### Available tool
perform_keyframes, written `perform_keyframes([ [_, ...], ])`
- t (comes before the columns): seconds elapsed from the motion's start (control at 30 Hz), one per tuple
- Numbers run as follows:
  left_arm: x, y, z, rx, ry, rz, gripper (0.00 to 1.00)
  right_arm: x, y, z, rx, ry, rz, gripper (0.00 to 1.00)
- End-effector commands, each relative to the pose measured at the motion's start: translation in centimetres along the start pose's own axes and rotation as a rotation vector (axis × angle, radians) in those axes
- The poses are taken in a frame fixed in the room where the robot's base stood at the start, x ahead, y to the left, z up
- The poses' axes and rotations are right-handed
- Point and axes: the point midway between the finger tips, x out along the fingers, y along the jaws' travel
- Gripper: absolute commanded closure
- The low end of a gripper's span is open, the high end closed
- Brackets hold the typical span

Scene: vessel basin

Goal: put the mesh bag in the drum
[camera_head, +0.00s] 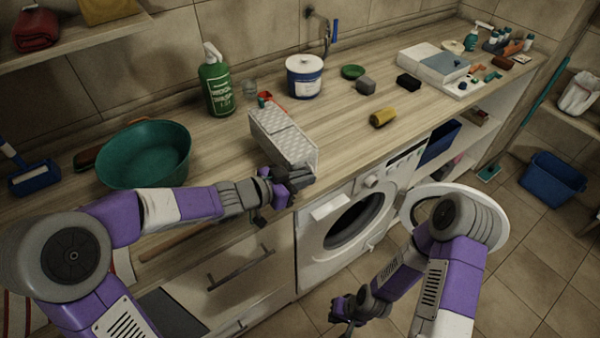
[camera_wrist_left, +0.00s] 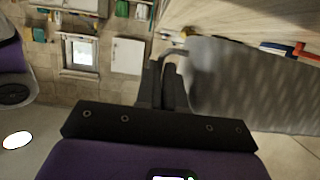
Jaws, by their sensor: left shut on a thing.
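The mesh bag (camera_head: 283,138) is a pale grey, box-shaped thing with a dotted pattern, at the front edge of the counter. My left gripper (camera_head: 292,180) is at its near lower end. In the left wrist view the bag's grey side (camera_wrist_left: 245,85) fills the right, and my left gripper (camera_wrist_left: 165,80) is shut on a grey loop at its edge. The drum (camera_head: 355,218) is the dark round opening of the white washing machine below the counter. Its round door (camera_head: 408,208) stands open to the right, partly behind my right arm. My right gripper (camera_head: 345,312) is low, above the floor; its jaws are unclear.
A green basin (camera_head: 146,155), a green bottle (camera_head: 215,85) and a white-and-blue tub (camera_head: 304,76) stand on the counter (camera_head: 340,140). A yellow roll (camera_head: 383,118) lies right of the bag. Drawers are left of the machine. A blue bin (camera_head: 552,178) stands on the floor at right.

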Motion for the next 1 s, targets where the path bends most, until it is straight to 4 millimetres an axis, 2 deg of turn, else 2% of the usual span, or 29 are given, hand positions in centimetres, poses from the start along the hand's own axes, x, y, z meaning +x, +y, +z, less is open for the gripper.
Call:
perform_keyframes([
  [0.03,0.5,0.0,1.5,-0.003,-0.001,0.002,1.00,0.8,0.3,0.0,0.000,0.000,0.000,1.00],
  [0.2,1.1,0.0,3.5,0.000,0.001,0.001,1.00,1.7,0.6,-0.1,0.000,0.000,0.000,1.00],
  [0.83,1.4,0.0,4.6,0.001,0.001,0.000,1.00,2.2,0.8,-0.1,0.000,0.000,0.000,1.00],
  [0.87,1.4,0.0,4.7,-0.001,0.000,-0.001,0.91,2.2,0.8,-0.1,0.000,0.000,0.000,1.00],
  [1.0,1.4,0.0,4.6,-0.001,0.000,-0.001,0.69,2.1,0.8,-0.1,0.000,0.000,0.000,1.00],
])
